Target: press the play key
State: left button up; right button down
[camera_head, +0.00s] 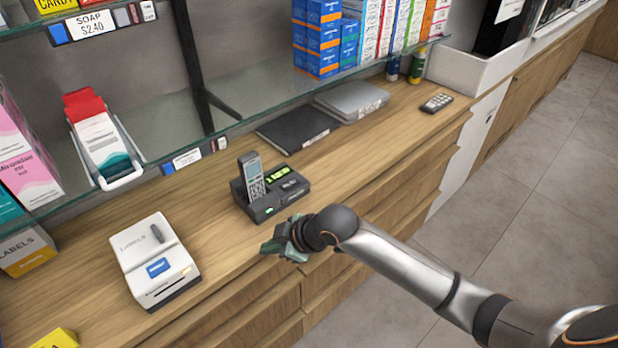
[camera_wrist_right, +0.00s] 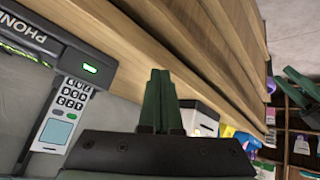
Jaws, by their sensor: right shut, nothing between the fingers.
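The answering machine is a dark phone base (camera_head: 262,209) on the wooden counter, with a grey handset (camera_head: 252,177) upright in its cradle and a lit green display (camera_head: 278,175). A small green-lit key (camera_head: 270,210) is on its front; it also shows in the right wrist view (camera_wrist_right: 90,69). I cannot read a play mark on it. My right gripper (camera_head: 270,246) is shut and empty, just in front of the base and apart from it. Its dark green fingers show together in the wrist view (camera_wrist_right: 160,78). My left gripper is not in the head view.
A white label printer (camera_head: 155,262) stands left of the base. A black folder (camera_head: 297,128) and a grey laptop-like slab (camera_head: 352,98) lie behind it. A glass shelf (camera_head: 250,97) overhangs the counter's back. Dark green shapes at the wrist view's right edge are unclear.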

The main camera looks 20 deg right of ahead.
jog(key=w+d+r, duration=0.1)
jog(key=w+r, duration=0.1)
jog(key=w+d+r+n, duration=0.1)
jog(key=w+d+r, duration=0.1)
jog(key=w, duration=0.1)
jog(key=w+d+r+n, duration=0.1)
jog(key=w+r, duration=0.1)
jog(key=w, duration=0.1)
jog(key=shift+w+d+r+t, duration=0.1)
jog(key=shift+d+t, duration=0.15)
jog(key=shift+t, duration=0.05)
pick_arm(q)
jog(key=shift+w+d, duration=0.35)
pick_arm(e)
jog(key=w+d+r+t+h, duration=0.1)
jog(key=w+d+r, duration=0.5)
jog(key=r, duration=0.1)
jog(key=shift+w+d+r+n, duration=0.2)
jog(key=shift+d+r+n, duration=0.05)
jog(key=shift+d+n, duration=0.1)
jog(key=shift+f, duration=0.1)
jog(key=b, duration=0.7)
send_over(294, 185)
notch_tip(294, 185, down, 7)
jog(key=shift+r, duration=0.15)
jog(key=shift+f, duration=1)
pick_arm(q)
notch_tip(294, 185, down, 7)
